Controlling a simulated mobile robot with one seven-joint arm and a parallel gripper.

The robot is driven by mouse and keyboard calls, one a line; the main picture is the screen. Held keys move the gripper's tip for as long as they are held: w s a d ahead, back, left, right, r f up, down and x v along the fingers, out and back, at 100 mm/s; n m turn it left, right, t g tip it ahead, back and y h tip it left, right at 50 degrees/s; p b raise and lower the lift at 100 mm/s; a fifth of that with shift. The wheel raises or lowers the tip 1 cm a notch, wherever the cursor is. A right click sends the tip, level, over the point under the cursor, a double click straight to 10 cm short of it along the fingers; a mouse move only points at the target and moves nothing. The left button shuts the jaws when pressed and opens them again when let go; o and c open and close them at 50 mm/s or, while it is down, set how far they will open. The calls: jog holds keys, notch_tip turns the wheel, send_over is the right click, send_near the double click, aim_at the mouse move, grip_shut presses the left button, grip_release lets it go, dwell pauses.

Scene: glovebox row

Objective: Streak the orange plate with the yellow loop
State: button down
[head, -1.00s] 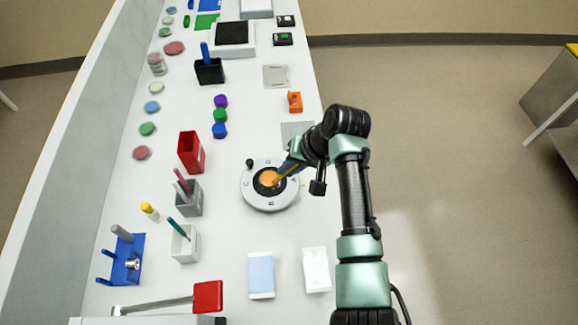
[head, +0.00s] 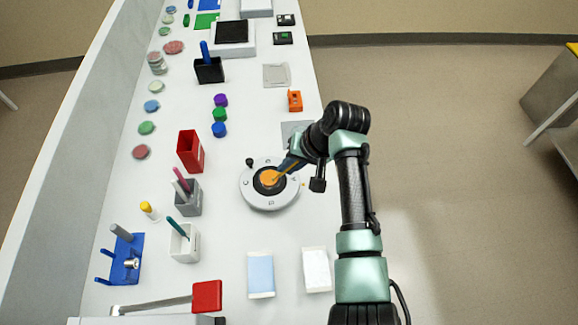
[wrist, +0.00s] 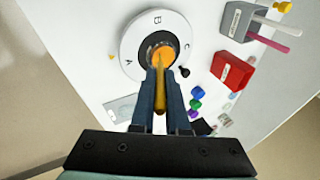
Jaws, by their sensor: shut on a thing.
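The orange plate (head: 268,178) lies on the dark centre of a round white turntable (head: 256,198) with a black knob. The plate also shows in the wrist view (wrist: 166,52), just beyond my fingertips. My gripper (wrist: 161,78) is shut on the yellow loop (wrist: 160,98), a thin stick whose shaft runs between the two dark fingers. In the head view my gripper (head: 286,168) slants down from the right over the plate, with the loop's far end over the orange surface. I cannot tell whether the tip touches it. The fingers hide part of the plate.
Left of the turntable stand a red box (head: 190,152), a grey holder (head: 188,198) with pink sticks and a white holder (head: 185,244) with a teal stick. An orange block (head: 294,101) lies behind. Blue and white packets lie in front.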

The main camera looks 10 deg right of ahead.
jog(key=shift+w+d+b, duration=0.1)
jog(key=shift+w+b, duration=0.7)
jog(key=shift+w, duration=0.45)
dwell(1.1)
jog(key=shift+a+p, duration=0.3)
jog(key=shift+a, duration=0.15)
jog(key=shift+s+p, duration=1.6)
jog(key=shift+p, duration=0.75)
dwell(1.5)
jog(key=shift+a, duration=0.45)
jog(key=shift+w, duration=0.35)
dwell(0.5)
